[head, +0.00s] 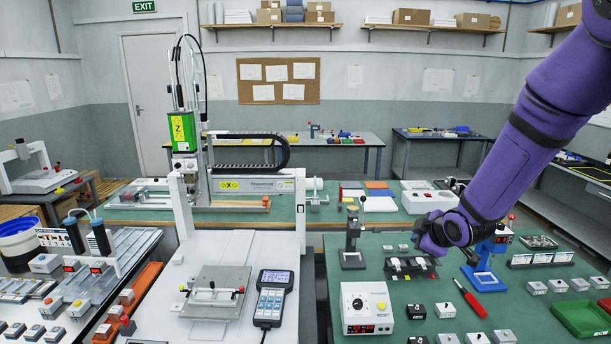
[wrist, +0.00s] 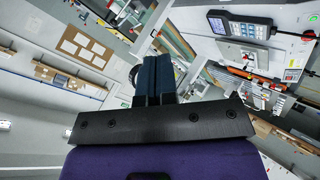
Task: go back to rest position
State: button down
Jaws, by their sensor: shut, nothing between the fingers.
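My purple arm comes in from the upper right in the head view. My gripper (wrist: 152,80) shows in the wrist view with its two dark fingers together and nothing between them. In the head view the gripper end is mostly hidden behind my purple wrist, above the green table on the right. A red-handled screwdriver (head: 470,298) lies on that green table, apart from my gripper. The gantry (head: 183,150) with its green Z unit stands to the left, clear of my arm.
A teach pendant (head: 272,298) lies on the white gantry base; it also shows in the wrist view (wrist: 240,24). A white control box (head: 367,308), a black stand (head: 352,240), a blue press (head: 485,272) and a green tray (head: 583,318) occupy the right table. Open air surrounds my forearm.

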jog(key=s+d+r+m+g+h, duration=0.25)
jog(key=s+r+m, duration=0.35)
jog(key=s+r, duration=0.8)
jog(key=s+r+m+g, duration=0.1)
jog(key=s+r+m, duration=0.2)
jog(key=s, duration=0.7)
jog(key=s+r+m+g, duration=0.1)
jog(key=s+r+m, duration=0.3)
jog(key=s, duration=0.6)
jog(key=shift+s+a, duration=0.3)
jog(key=shift+a, duration=0.05)
jog(key=shift+y, duration=0.25)
